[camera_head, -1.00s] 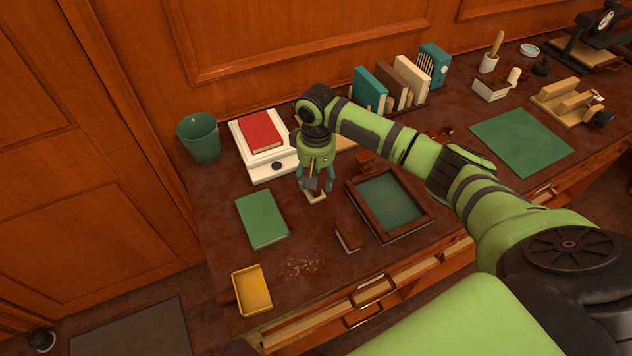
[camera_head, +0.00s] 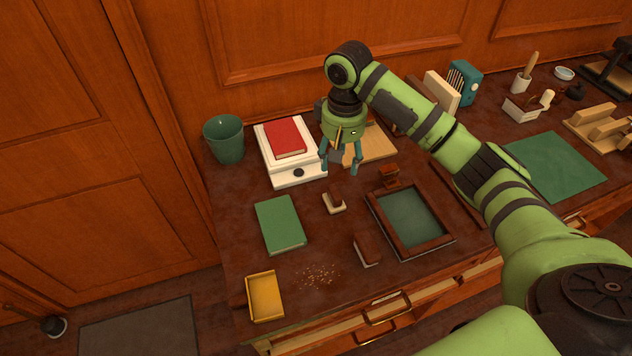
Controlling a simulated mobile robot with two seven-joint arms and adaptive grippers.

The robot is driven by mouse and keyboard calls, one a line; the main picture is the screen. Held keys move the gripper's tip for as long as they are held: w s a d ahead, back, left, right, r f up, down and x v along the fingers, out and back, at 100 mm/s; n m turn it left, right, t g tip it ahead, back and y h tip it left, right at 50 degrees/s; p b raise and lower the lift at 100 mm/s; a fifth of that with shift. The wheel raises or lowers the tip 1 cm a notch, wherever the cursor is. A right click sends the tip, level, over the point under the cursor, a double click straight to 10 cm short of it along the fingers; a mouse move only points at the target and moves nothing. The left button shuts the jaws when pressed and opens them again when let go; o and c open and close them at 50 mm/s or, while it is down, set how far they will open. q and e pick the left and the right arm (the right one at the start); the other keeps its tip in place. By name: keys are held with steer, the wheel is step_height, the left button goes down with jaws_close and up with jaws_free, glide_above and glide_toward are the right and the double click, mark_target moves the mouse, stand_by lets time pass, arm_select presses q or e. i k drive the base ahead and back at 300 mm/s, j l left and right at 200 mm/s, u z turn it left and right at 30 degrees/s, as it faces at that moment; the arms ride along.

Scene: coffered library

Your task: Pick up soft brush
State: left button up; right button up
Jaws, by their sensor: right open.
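A small block with a brown top and a pale cream base (camera_head: 334,203) lies on the desk left of the dark-framed tray. A second brown block with a pale lower edge (camera_head: 367,249) lies nearer the front, beside the crumbs. Either could be the soft brush; I cannot tell which from the bristles. My right gripper (camera_head: 340,169) points down, open and empty, above the desk just behind the first block and apart from it. My left gripper is not in view.
A dark-framed tray with green lining (camera_head: 447,243) lies right of the blocks. A green book (camera_head: 280,225), yellow tray (camera_head: 264,296) and crumbs (camera_head: 320,276) are left and front.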

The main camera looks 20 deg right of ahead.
mark_target(370, 254)
steer(key=z, duration=1.15)
